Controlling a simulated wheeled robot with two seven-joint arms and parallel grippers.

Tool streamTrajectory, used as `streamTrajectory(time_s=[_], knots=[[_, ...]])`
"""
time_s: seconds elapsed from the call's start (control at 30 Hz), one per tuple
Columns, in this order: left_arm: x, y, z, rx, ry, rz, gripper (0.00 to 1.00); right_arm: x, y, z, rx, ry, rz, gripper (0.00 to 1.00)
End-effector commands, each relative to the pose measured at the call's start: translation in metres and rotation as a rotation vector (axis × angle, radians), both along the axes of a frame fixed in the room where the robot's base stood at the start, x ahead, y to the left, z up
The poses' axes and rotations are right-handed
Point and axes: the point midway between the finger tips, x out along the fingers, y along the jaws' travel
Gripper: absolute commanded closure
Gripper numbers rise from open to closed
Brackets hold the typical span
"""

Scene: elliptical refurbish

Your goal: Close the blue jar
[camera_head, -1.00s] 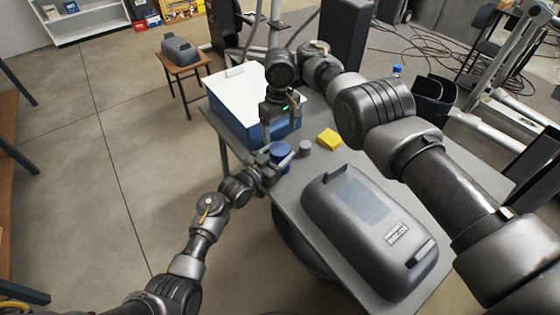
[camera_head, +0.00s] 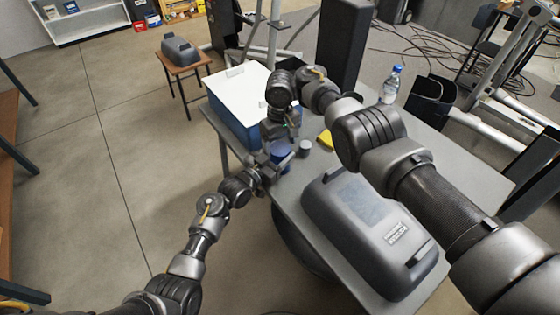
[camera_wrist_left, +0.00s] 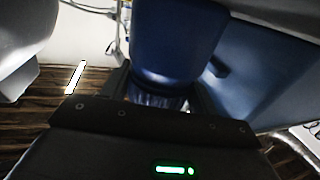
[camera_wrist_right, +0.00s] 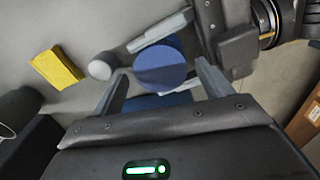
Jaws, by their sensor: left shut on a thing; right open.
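The blue jar (camera_head: 280,153) stands near the left edge of the grey table. My left gripper (camera_head: 272,159) is shut on it from the left. In the left wrist view a large blue body (camera_wrist_left: 178,45) fills the space ahead of the fingers, with a glassy band (camera_wrist_left: 158,98) between them. My right gripper (camera_head: 280,136) is open above the jar, pointing down. In the right wrist view the jar's round blue top (camera_wrist_right: 160,67) lies just beyond the open fingers, partly shaded. I cannot tell whether that top is a separate lid.
A small grey cylinder (camera_head: 304,147) stands close right of the jar, near a yellow block (camera_head: 325,138). A blue box with a white top (camera_head: 237,95) is behind. A large grey case (camera_head: 368,235) fills the front of the table (camera_head: 455,160). A bottle (camera_head: 391,85) stands at the back.

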Motion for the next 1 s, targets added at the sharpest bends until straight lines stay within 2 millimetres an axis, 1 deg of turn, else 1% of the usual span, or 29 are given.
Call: streamTrajectory(time_s=[0.03,0.1,0.2,0.53,0.57,0.9,1.0], knots=[[0.0,0.0,0.0,0.0,0.0,0.001,1.0,0.0,0.0,-0.006,-0.001,0.002,0.001,0.22],[0.0,0.0,0.0,0.0,0.0,0.001,1.0,0.0,0.0,-0.012,0.001,0.001,0.0,0.22],[0.0,0.0,0.0,0.0,0.0,0.001,1.0,0.0,0.0,-0.018,0.0,0.0,0.0,0.22],[0.0,0.0,0.0,0.0,0.0,0.001,1.0,0.0,0.0,-0.021,0.0,-0.001,0.001,0.22],[0.0,0.0,0.0,0.0,0.0,0.001,1.0,0.0,0.0,-0.021,0.0,-0.001,0.001,0.23],[0.0,0.0,0.0,0.0,0.0,0.001,1.0,0.0,0.0,-0.021,0.0,-0.001,0.0,0.67],[0.0,0.0,0.0,0.0,0.0,0.001,1.0,0.0,0.0,-0.021,0.001,-0.001,-0.039,0.67]])
